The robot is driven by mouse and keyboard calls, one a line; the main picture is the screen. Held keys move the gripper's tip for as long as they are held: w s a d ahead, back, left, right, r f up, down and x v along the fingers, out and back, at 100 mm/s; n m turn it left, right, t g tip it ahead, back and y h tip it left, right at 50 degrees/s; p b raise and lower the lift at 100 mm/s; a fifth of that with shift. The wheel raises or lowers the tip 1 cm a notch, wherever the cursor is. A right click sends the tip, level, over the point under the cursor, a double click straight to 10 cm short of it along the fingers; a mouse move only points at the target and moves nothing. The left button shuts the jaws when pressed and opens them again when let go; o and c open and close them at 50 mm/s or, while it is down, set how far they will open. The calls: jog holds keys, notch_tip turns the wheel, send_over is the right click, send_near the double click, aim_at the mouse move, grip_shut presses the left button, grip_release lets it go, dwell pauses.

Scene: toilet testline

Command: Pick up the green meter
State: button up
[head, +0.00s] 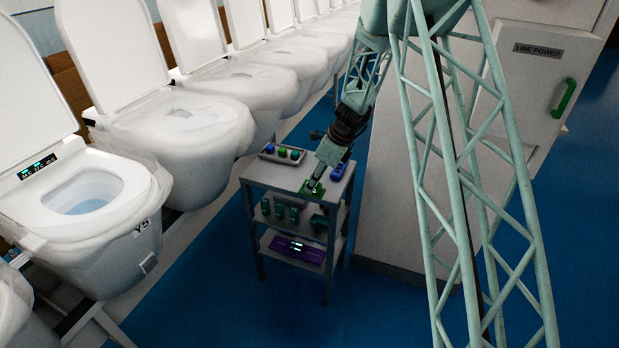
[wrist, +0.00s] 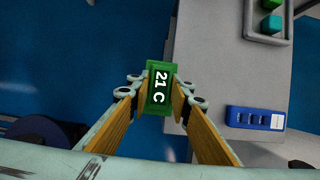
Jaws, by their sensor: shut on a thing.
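The green meter (wrist: 159,88) is a small green block with a dark display reading "21 C". In the wrist view it sits between the two yellow-padded fingers of my gripper (wrist: 160,98), which is shut on it. In the head view my gripper (head: 313,186) points down over the front of the cart top, with the green meter (head: 311,190) at its tips. In the wrist view the meter overlaps the edge of the cart top. I cannot tell whether it touches the surface.
The grey cart (head: 285,176) holds a tray of coloured pieces (head: 282,153) and a blue device (head: 339,170) on top. Green items (head: 280,211) and a purple device (head: 298,249) lie on lower shelves. Toilets (head: 95,200) line the left; a cabinet (head: 545,80) stands right. Blue floor is clear in front.

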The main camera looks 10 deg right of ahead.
aim_at(315, 190)
jog(key=shift+s+r, duration=0.2)
jog(key=shift+s, duration=1.9)
